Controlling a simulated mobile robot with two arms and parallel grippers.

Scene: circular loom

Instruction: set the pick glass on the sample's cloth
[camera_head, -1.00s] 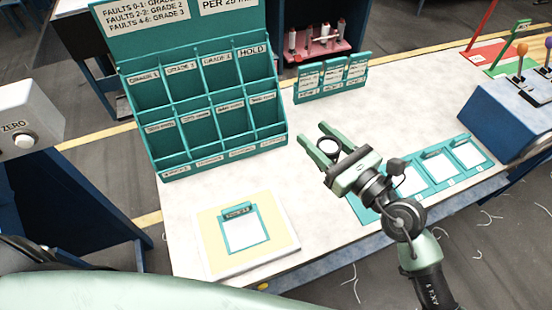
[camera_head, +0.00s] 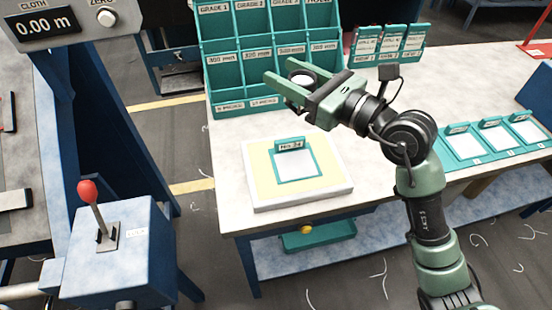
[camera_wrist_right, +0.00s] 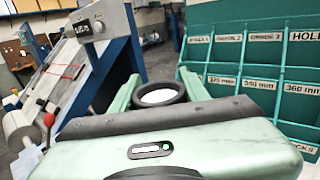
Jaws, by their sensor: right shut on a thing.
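The pick glass, a small round dark-rimmed lens (camera_head: 302,79), is between the fingers of my right gripper (camera_head: 275,69). It also shows between the fingers in the right wrist view (camera_wrist_right: 158,96). The gripper is shut on it and holds it in front of the teal rack, beyond the sample board. The sample's cloth (camera_head: 297,164) is a pale square in a teal frame with a tab reading No. 24. It lies on a yellow and white board (camera_head: 258,180) near the table's front edge, with nothing on it. My left gripper is not in view.
The teal compartment rack (camera_head: 228,70) stands behind the board. A small teal card holder (camera_head: 395,45) stands at the back. Several teal-framed pads (camera_head: 495,138) lie at the right. A blue lever box (camera_head: 120,245) and the cloth meter (camera_head: 45,25) are at the left.

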